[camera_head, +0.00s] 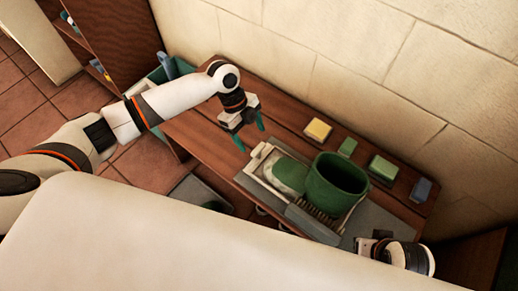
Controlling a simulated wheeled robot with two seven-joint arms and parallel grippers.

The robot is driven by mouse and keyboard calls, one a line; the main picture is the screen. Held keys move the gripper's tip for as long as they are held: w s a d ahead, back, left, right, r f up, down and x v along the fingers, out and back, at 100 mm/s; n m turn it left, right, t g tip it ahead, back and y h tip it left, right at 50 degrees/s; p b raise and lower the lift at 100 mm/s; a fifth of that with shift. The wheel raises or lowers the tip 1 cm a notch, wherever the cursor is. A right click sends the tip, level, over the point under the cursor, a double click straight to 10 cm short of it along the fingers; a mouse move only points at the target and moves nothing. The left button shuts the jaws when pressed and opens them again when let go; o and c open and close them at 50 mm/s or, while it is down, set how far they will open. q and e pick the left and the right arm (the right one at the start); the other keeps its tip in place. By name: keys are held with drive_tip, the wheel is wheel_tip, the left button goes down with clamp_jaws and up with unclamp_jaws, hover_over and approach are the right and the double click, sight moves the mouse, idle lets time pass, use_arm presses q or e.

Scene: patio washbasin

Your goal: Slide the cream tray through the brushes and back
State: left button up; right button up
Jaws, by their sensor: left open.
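The cream tray (263,152) lies on the wooden bench, its left end showing as a pale rim and raised block. A pale green rounded item (290,175) and a dark green pot (336,182) stand over it, hiding much of it. Dark brush bristles (318,216) show along the near side below the pot. My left gripper (250,134) is above the bench, just up and left of the tray's left end, open and empty with teal fingertips apart. My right gripper (364,246) shows partly at the lower right, near the bench's front edge; its fingers are unclear.
Behind the tray lie a yellow sponge (318,129), a small green block (347,147), a green sponge (382,168) and a blue-grey item (421,189). A stone wall (390,70) rises behind the bench (205,140). My pale body covers the foreground.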

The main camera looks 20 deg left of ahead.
sight(257, 148)
use_arm(q)
drive_tip(key=b+x, duration=0.1)
drive_tip(key=x, duration=0.5)
drive_tip(key=shift+d+f, duration=0.15)
drive_tip(key=shift+f, duration=0.15)
drive_tip(key=shift+d+f+b, duration=0.25)
drive_tip(key=shift+f+b, duration=0.05)
drive_tip(key=shift+f, duration=0.35)
use_arm(e)
drive_tip(key=shift+v, duration=1.3)
use_arm(q)
drive_tip(key=shift+c, duration=0.4)
use_arm(e)
drive_tip(key=shift+s+d, duration=0.1)
